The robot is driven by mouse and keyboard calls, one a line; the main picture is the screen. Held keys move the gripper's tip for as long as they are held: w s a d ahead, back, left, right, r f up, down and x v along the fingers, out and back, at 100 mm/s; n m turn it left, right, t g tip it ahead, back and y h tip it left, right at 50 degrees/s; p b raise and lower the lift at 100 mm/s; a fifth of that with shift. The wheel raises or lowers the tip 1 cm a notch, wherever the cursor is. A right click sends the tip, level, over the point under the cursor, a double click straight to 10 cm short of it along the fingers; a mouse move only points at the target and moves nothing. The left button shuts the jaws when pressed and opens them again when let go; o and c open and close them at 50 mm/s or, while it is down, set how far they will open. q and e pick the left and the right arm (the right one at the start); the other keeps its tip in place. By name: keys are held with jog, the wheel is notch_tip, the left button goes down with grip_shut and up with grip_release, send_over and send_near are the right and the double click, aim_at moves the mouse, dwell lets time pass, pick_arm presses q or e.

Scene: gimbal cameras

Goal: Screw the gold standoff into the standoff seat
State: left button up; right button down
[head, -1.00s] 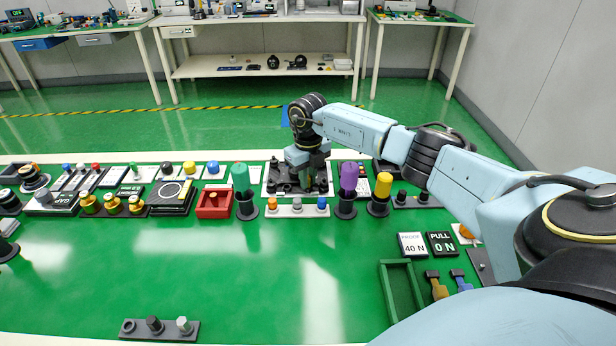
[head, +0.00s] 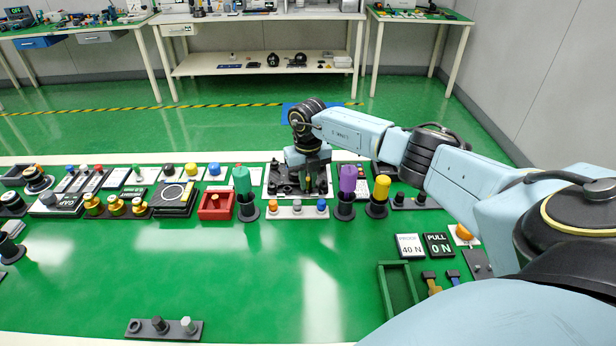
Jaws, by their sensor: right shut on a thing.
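My right gripper (head: 306,181) points down over a dark fixture on a white board (head: 270,188) in the back row of the bench. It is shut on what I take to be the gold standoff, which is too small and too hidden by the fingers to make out. The standoff seat cannot be told apart among the dark parts under the gripper. My left gripper is not in view.
A green post (head: 242,180), a purple post (head: 347,180) and a yellow post (head: 381,188) stand close in front of the board. A grey strip with coloured knobs (head: 297,212) lies between them. A red box (head: 216,206) is to the left. The bench's middle is clear.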

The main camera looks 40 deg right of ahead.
jog(key=shift+m+p, duration=0.35)
jog(key=shift+m, duration=0.15)
dwell(0.4)
jog(key=shift+f, duration=0.1)
jog(key=c, duration=1.3)
grip_release()
notch_tip(320, 180, up, 14)
jog(key=shift+a+f+p, duration=0.1)
jog(key=shift+f+p, duration=0.15)
jog(key=shift+p, duration=0.6)
